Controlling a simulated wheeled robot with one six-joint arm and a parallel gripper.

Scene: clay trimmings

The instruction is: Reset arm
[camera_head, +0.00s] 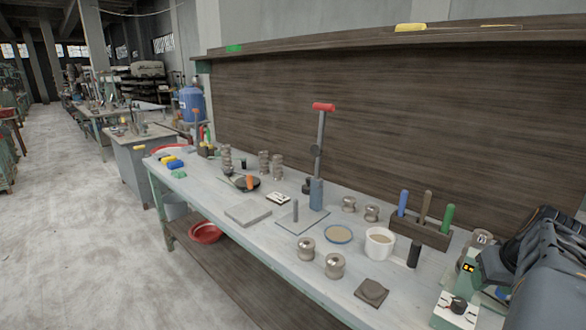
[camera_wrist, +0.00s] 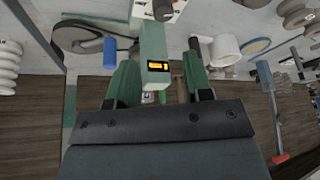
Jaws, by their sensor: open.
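My arm (camera_head: 545,250) is at the right edge of the body camera view, folded over the right end of the workbench. My gripper (camera_wrist: 158,75) shows in the wrist view as a dark palm with two green fingers standing apart. Nothing is visibly held between them. A green device with a small lit yellow display (camera_wrist: 158,66) lies in line with the gap between the fingers; I cannot tell whether they touch it. The display also shows in the body camera view (camera_head: 469,268), beside my arm. The fingertips are hard to make out in the body camera view.
The grey workbench (camera_head: 225,190) holds several metallic spool-shaped pieces (camera_head: 334,265), a white cup (camera_head: 379,242), a tool block (camera_head: 420,232) and a tall red-topped stand (camera_head: 319,150). A wooden back panel (camera_head: 400,120) rises behind. A red basin (camera_head: 205,233) sits below. The aisle floor (camera_head: 80,250) is clear.

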